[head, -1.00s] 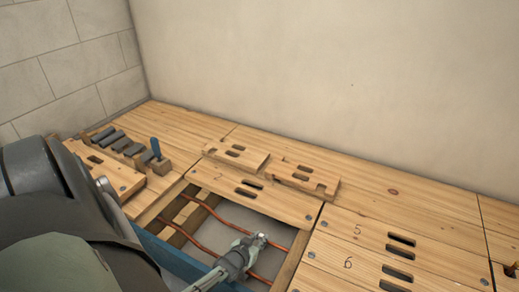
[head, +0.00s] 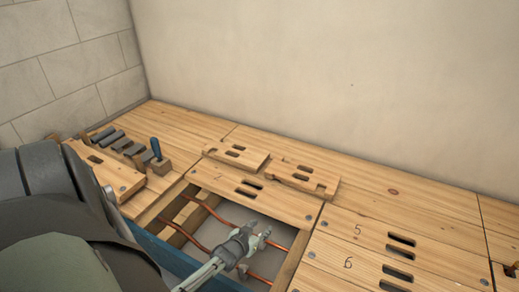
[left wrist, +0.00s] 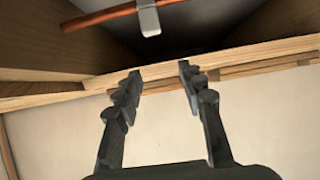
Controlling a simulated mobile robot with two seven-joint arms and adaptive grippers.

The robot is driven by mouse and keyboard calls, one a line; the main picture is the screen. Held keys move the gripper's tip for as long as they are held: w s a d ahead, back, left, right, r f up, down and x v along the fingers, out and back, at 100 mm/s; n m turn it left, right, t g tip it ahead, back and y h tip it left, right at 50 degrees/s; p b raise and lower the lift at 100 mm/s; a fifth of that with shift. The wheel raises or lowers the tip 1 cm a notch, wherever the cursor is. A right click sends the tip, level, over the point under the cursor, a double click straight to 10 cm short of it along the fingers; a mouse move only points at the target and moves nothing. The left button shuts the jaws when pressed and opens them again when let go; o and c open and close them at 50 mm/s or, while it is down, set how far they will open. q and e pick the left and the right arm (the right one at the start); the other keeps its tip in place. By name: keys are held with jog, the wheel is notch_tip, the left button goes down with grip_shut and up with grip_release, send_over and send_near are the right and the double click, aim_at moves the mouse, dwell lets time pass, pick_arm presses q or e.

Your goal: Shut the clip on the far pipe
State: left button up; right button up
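Two copper pipes run through an open bay in the wooden deck. The far pipe (head: 218,213) passes behind my left gripper, and the near pipe (head: 195,242) runs closer to me. A small pale grey clip (head: 243,270) shows at the near pipe, below the gripper. My left gripper (head: 267,238) is over the bay with its fingers apart and nothing between them. In the left wrist view, a copper pipe (left wrist: 100,18) carries a grey clip (left wrist: 149,19) beyond the fingertips (left wrist: 159,72). Whether this clip is open or shut is unclear. My right gripper is out of view.
Wooden joists (left wrist: 250,48) border the bay. A slotted board numbered 5 and 6 (head: 370,250) lies to the right. Loose slotted boards (head: 303,180) lie behind the bay.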

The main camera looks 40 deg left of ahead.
pick_arm(q)
notch_tip(320, 180, up, 4)
jog(key=shift+r, duration=0.1)
dwell(0.6)
